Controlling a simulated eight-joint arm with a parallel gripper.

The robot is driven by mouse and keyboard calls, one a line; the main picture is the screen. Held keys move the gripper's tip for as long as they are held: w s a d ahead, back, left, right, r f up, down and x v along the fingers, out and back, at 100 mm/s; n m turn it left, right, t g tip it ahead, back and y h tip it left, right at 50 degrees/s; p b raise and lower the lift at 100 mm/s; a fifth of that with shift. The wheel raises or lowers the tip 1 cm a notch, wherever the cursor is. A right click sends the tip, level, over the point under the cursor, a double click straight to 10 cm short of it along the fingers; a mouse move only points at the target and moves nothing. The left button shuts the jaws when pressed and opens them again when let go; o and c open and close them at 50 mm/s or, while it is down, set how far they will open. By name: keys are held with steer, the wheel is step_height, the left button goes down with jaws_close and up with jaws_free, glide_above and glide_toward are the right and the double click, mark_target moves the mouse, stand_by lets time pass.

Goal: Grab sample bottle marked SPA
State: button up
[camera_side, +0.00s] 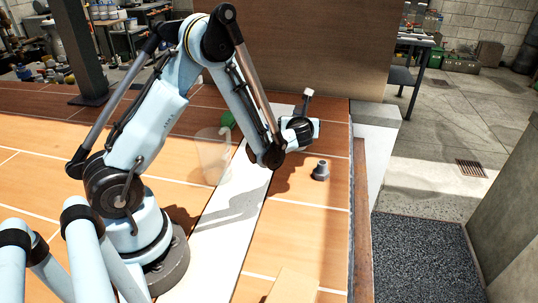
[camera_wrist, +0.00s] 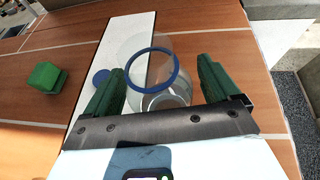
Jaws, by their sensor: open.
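My gripper (camera_wrist: 160,66) shows two green fingers in the wrist view, spread apart. A clear vessel with a blue ring (camera_wrist: 152,50) shows in the gap between them, partly overlapping a grey round ring (camera_wrist: 166,101) nearer the palm. I cannot tell whether the fingers touch it. No SPA marking is readable, so I cannot tell which thing is the sample bottle. In the side view, a clear vessel (camera_side: 212,155) stands left of my forearm by the white strip.
A green block (camera_wrist: 46,77) lies left of the gripper, and a blue disc (camera_wrist: 101,76) lies near the left finger. A dark grey fitting (camera_side: 321,170) stands on the wooden table right of my wrist. A brown panel (camera_side: 300,50) rises behind. The front table area is mostly clear.

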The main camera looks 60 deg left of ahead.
steer(key=c, duration=1.1)
steer(key=shift+c, duration=0.2)
steer(key=shift+r, duration=0.15)
steer(key=shift+r, duration=1.3)
steer(key=s+d+r, duration=0.2)
steer(key=d+r, duration=0.6)
steer(key=d, duration=0.3)
steer(key=shift+s+d, duration=0.15)
steer(key=shift+r, duration=0.1)
